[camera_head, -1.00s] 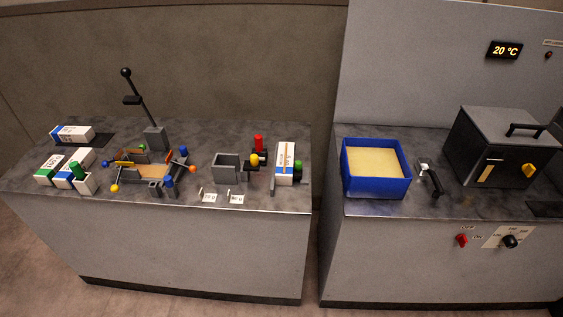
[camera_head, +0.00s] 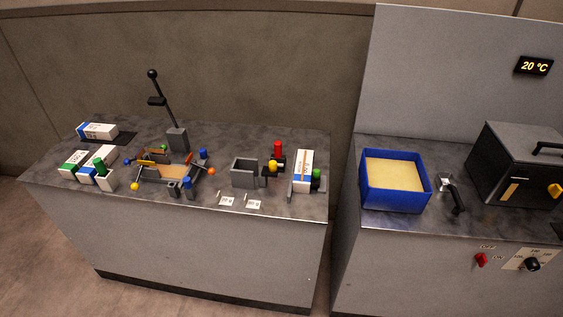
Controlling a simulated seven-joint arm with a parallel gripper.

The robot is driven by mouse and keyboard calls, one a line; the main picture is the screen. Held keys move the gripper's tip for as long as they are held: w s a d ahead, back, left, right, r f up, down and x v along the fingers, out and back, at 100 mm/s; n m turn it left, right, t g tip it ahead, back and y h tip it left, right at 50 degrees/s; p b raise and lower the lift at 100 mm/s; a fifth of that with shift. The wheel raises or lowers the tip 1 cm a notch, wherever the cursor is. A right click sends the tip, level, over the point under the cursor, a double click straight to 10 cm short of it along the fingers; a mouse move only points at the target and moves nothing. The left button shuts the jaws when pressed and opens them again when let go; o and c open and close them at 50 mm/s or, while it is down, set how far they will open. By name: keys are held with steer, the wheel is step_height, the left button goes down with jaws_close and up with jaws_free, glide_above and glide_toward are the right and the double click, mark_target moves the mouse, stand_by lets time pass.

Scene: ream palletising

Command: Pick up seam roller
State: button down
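The thing that looks most like a seam roller is a tool with a black handle and a pale metal head (camera_head: 451,191). It lies on the right-hand counter, just right of the blue tray (camera_head: 364,186), with its handle pointing toward the front edge. It appears to lie flat and apart from the tray. My gripper is not in view.
A black box with a handle (camera_head: 520,165) stands right of the tool. On the left counter are a jig with coloured knobs (camera_head: 160,172), a lever post (camera_head: 178,139), a grey open box (camera_head: 244,174) and several ream packs (camera_head: 97,131). A gap separates the counters.

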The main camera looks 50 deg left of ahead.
stand_by(0.4)
steer(key=c, duration=0.8)
jaws_free()
